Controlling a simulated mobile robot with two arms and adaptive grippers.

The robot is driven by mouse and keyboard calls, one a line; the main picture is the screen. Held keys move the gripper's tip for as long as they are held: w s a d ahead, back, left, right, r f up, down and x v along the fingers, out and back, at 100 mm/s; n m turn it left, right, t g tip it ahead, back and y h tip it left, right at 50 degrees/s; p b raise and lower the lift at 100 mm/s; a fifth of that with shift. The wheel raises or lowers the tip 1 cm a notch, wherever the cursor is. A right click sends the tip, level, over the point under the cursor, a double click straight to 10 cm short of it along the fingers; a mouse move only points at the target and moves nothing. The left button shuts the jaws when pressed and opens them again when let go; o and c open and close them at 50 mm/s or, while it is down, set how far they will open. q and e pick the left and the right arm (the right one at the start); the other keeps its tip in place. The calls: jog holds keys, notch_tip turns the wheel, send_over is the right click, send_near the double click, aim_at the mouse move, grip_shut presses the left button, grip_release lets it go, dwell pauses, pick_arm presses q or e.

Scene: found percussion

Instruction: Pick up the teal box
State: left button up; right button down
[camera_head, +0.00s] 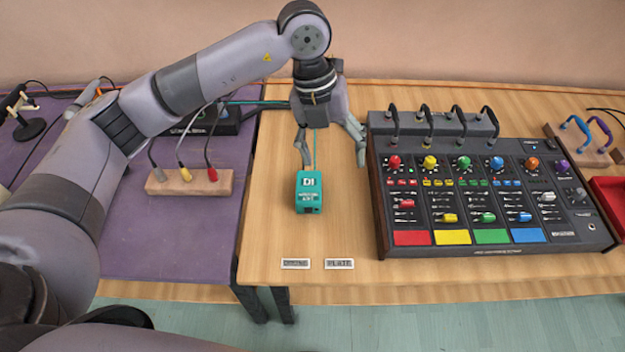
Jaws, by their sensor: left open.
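The teal box (309,192), marked "DI", lies on the wooden table (270,225), left of the mixer. A thin teal cable runs back from its far end. My left gripper (332,160) reaches down from above, just behind the box. Its fingers are spread, one near the box's far left corner and the other out to the right near the mixer. Nothing is between the fingers except the cable passing below. I cannot tell whether the left finger touches the box. My right gripper is not in view.
A mixer (480,245) with coloured knobs and pads stands close on the right. Two small plates, one reading "PLATE" (339,264), lie near the front edge. A wooden block with plugs (190,183) sits on the purple-covered table at left. A red tray (610,200) is at far right.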

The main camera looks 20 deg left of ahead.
pick_arm(q)
jog(key=w+a+r+n+y, duration=0.1)
jog(key=w+a+y, duration=0.15)
jog(key=a, duration=0.25)
jog(key=p, duration=0.3)
send_over(309, 181)
jog(key=shift+t, duration=0.3)
jog(key=f, duration=1.1)
jog(key=shift+s+a+f, duration=0.15)
jog(key=shift+s+a, duration=0.1)
jog(key=shift+s, duration=0.15)
jog(key=f, duration=0.3)
jog(key=f+p, duration=0.1)
jog(key=shift+w+d+f, duration=0.2)
jog(key=shift+w+f, duration=0.1)
jog(key=shift+w, duration=0.1)
jog(key=shift+f, duration=0.45)
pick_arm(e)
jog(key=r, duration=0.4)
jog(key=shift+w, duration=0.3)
pick_arm(q)
jog(key=c, duration=1.5)
